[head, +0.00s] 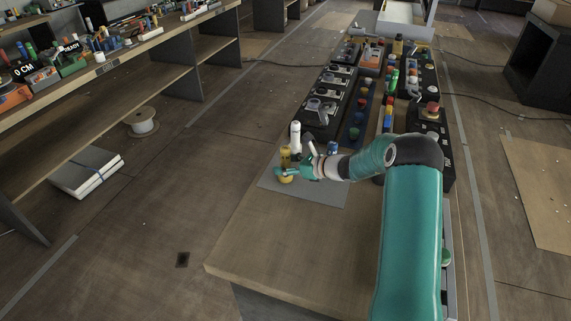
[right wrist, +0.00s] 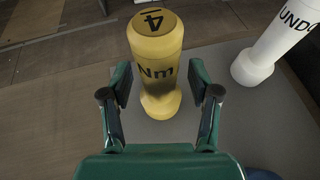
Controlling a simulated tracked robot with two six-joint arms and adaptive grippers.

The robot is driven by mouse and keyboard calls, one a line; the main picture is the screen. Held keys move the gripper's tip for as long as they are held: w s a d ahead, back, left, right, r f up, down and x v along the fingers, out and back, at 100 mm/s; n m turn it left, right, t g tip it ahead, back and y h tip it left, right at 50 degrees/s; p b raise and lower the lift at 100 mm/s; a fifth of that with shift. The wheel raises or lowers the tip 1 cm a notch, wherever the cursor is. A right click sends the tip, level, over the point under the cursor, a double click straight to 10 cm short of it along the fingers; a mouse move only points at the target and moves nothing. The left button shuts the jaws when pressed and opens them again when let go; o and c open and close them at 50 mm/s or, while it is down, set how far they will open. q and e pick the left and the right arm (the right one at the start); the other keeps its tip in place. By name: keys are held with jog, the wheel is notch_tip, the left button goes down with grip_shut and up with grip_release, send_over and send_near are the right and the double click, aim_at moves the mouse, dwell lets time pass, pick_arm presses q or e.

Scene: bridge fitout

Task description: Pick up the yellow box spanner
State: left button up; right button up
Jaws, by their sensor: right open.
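The yellow box spanner (right wrist: 158,60) stands upright in the right wrist view, marked "4" on top and "Nm" on its side, with a flared foot on a grey mat (right wrist: 230,122). My right gripper (right wrist: 160,88) is open, with one finger on each side of the spanner's lower part; I cannot tell whether they touch it. In the head view the spanner (head: 285,154) shows at the left of the mat (head: 320,192), partly hidden by my right gripper (head: 284,172). My left gripper is not in view.
A white upright tool (head: 295,135) marked "UNDO" stands close to the spanner. Black trays and coloured parts (head: 357,118) fill the bench beyond. The bench's near left part (head: 270,235) is clear. A shelf with tools (head: 110,65) stands at the left.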

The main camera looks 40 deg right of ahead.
jog(key=shift+w, duration=0.2)
grip_shut()
dwell(0.4)
notch_tip(320, 180, up, 20)
jog(key=shift+p, duration=0.3)
jog(key=c, duration=0.7)
grip_release()
grip_shut()
